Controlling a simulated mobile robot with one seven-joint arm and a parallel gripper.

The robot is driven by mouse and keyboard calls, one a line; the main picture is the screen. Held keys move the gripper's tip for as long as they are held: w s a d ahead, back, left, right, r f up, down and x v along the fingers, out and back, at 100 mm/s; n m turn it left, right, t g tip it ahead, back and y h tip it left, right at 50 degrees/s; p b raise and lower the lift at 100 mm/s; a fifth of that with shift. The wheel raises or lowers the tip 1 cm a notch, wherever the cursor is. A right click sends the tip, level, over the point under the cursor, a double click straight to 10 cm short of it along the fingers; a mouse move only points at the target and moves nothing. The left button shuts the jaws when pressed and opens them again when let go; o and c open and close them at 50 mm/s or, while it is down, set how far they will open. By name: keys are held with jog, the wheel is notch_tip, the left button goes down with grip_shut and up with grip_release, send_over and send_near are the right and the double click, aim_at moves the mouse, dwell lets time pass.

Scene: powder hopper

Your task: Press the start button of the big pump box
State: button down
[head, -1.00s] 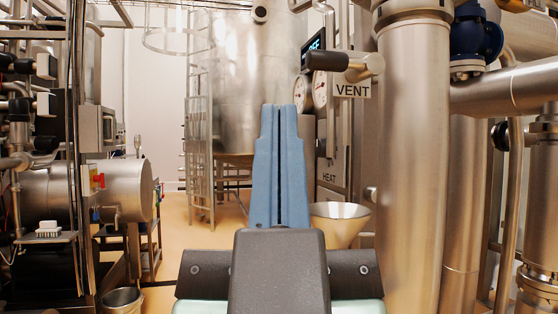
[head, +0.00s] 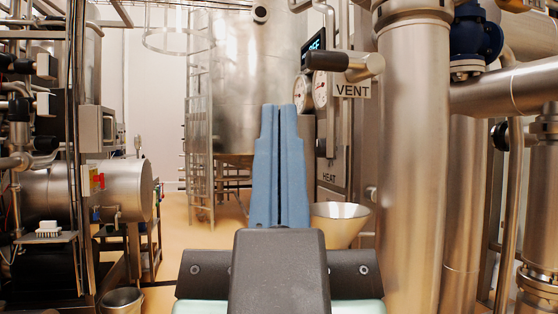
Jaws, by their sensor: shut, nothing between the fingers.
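My gripper (head: 280,108) is in the middle of the head view, its two blue fingers pointing away from me, together and empty. It touches nothing that I can see. On the left, a grey box (head: 98,128) with a small panel is fixed near the upright pipes. Below it, small red and yellow parts (head: 97,181) sit by a horizontal steel cylinder (head: 110,190). I cannot tell whether either belongs to the big pump box, and no start button can be made out.
A lever with a VENT label (head: 353,90) sticks out at upper right, before a thick steel column (head: 412,160). A steel funnel (head: 340,216) stands right of my gripper. A tall tank (head: 245,80) with a ladder is behind. A bucket (head: 121,300) is at lower left. Open floor (head: 190,245) lies left of centre.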

dwell(0.3)
notch_tip(320, 180, up, 2)
jog(key=shift+r+p, duration=0.1)
jog(key=shift+p, duration=1)
